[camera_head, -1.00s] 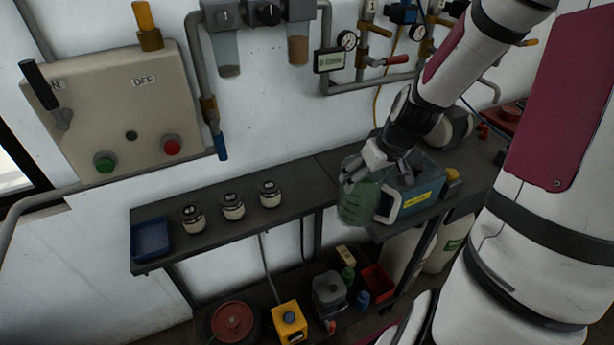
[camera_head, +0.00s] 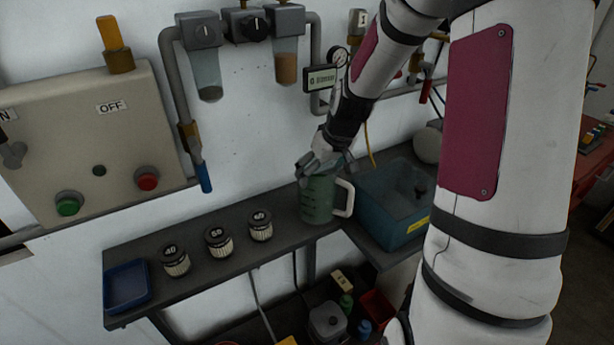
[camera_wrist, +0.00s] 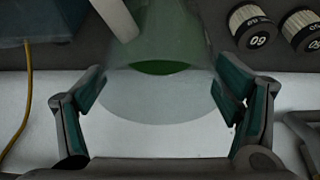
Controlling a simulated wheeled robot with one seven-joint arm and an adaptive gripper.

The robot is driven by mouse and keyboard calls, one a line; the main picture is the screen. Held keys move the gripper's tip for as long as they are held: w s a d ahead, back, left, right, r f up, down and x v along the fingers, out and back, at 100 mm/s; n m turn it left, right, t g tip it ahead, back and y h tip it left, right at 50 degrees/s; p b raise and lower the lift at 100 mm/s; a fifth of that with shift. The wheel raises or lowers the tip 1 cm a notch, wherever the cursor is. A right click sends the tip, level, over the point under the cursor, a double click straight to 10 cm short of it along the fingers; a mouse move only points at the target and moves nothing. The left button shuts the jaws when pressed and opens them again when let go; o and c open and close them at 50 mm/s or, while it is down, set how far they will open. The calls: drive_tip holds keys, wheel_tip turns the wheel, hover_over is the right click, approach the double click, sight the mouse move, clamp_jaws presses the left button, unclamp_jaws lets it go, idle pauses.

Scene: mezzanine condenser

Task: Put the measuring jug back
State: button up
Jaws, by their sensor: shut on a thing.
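The measuring jug (camera_head: 316,203) is a green, see-through vessel with a pale handle on its right side. It stands upright over the right part of the dark shelf (camera_head: 230,267), left of the blue tub. I cannot tell if its base touches the shelf. My gripper (camera_head: 319,169) is shut on the jug from above, at its upper part. In the wrist view the jug (camera_wrist: 166,60) lies between my two fingers, with some green liquid inside. The jug's far side is hidden.
Several filter cartridges (camera_head: 219,241) stand in a row left of the jug, and a small blue tray (camera_head: 127,286) lies at the shelf's left end. The blue tub (camera_head: 385,214) is close on the right. Wall pipes with a blue-handled valve (camera_head: 204,176) are behind.

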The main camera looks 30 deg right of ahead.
drive_tip(key=shift+w+a+f, duration=0.25)
drive_tip(key=shift+w+f, duration=0.7)
drive_tip(key=shift+w, duration=0.2)
drive_tip(key=shift+w+a+f, duration=0.2)
drive_tip(key=shift+w+f, duration=0.75)
drive_tip(key=shift+w, duration=0.15)
drive_tip(key=shift+f, duration=0.15)
drive_tip(key=o, duration=1.8)
drive_tip(key=shift+s, duration=0.1)
drive_tip(key=shift+o, duration=0.2)
